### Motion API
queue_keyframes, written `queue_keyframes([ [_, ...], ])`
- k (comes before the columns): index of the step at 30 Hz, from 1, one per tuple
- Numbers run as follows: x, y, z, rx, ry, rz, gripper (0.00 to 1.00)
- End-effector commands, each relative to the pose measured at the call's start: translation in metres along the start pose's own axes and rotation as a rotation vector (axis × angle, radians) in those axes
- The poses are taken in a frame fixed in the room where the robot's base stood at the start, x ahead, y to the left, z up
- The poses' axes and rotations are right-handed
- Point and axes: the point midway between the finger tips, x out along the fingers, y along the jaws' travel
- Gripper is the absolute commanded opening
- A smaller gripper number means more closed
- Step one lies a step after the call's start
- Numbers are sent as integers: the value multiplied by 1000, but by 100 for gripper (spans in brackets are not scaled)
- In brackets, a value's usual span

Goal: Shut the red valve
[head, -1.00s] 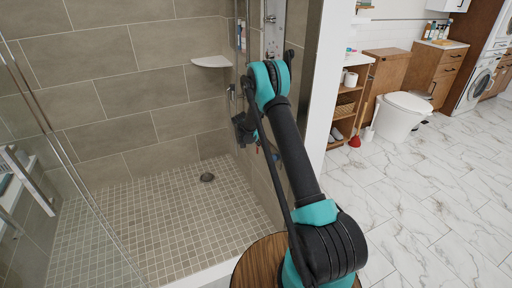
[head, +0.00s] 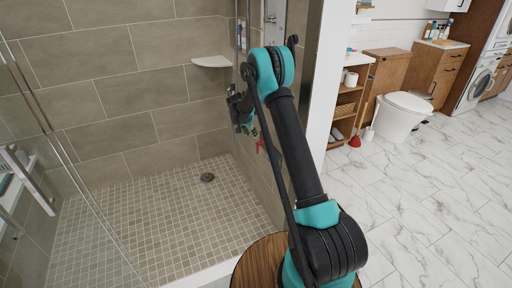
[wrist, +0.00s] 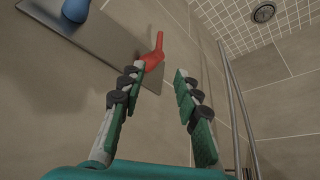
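The red valve (wrist: 152,53) is a lever-like handle on a grey plate on the tiled shower wall, seen top centre in the wrist view. It also shows small in the head view (head: 261,145), below my gripper (head: 247,127). In the wrist view my gripper (wrist: 160,71) is open with nothing between its fingers. The left fingertip overlaps the lower end of the red handle; I cannot tell if they touch. The right finger is clear of it.
A blue knob (wrist: 74,9) sits on the same grey plate (wrist: 100,38), left of the red valve. The shower has a floor drain (head: 207,178), a corner shelf (head: 211,61) and a glass panel at left. A toilet (head: 402,115) stands on the open marble floor at right.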

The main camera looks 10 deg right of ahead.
Motion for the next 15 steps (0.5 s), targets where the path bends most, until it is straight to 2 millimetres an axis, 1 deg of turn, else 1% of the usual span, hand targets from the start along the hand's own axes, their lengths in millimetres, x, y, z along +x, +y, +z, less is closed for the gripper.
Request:
queue_keyframes([
  [1,-8,-1,-3,-5,-22,11,33],
  [3,-13,-2,-4,-13,-42,22,33],
  [6,-10,-2,-4,-16,-52,27,33],
  [8,-3,-2,-4,-16,-52,27,33],
  [11,13,-1,-3,-15,-52,26,33],
  [15,41,0,-2,-14,-51,26,33],
])
